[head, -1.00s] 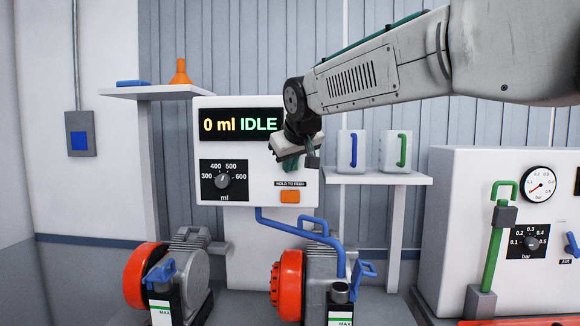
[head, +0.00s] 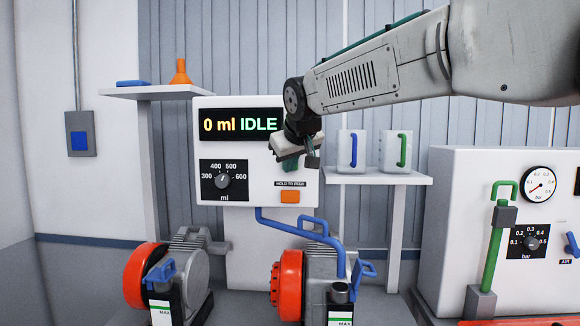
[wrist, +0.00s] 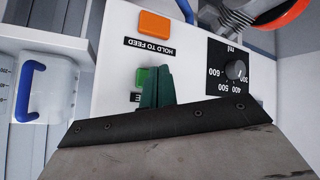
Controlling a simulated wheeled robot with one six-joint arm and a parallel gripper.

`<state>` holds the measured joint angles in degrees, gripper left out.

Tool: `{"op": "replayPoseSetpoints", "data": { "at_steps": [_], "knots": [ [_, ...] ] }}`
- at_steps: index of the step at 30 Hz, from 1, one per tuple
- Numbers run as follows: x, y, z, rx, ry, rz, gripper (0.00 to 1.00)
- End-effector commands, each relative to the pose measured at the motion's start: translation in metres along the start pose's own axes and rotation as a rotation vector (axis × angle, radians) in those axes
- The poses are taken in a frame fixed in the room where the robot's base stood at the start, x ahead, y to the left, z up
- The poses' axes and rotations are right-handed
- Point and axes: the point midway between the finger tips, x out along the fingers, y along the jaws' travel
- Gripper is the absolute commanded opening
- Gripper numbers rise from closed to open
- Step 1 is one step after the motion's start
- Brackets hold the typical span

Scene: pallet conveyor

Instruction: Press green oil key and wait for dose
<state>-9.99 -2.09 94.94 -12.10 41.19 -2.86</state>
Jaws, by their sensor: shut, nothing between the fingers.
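The white dosing unit (head: 210,140) carries a display (head: 240,124) reading "0 ml IDLE". The green key (wrist: 142,77) shows in the wrist view on the panel, partly covered by my gripper. My gripper (wrist: 164,72) is shut and empty, its dark green fingers right by the key. I cannot tell whether they touch it. In the head view, my gripper (head: 289,164) is in front of the unit's right side, below the display, and the key cannot be made out there.
An orange button (head: 290,197) labelled "HOLD TO FEED" is below my gripper; a dial (head: 223,181) is to the left. Two white jugs (head: 352,150) (head: 396,151) stand on a shelf (head: 375,178) to the right. Blue pipes (head: 290,228) run below the unit.

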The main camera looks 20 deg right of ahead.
Motion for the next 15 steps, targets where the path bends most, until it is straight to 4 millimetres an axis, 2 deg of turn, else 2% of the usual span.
{"op": "replayPoseSetpoints", "data": {
  "at_steps": [15],
  "knots": [
    [0.0054,0.0043,-0.0043,0.0,0.0,0.0,0.0]
  ]
}}
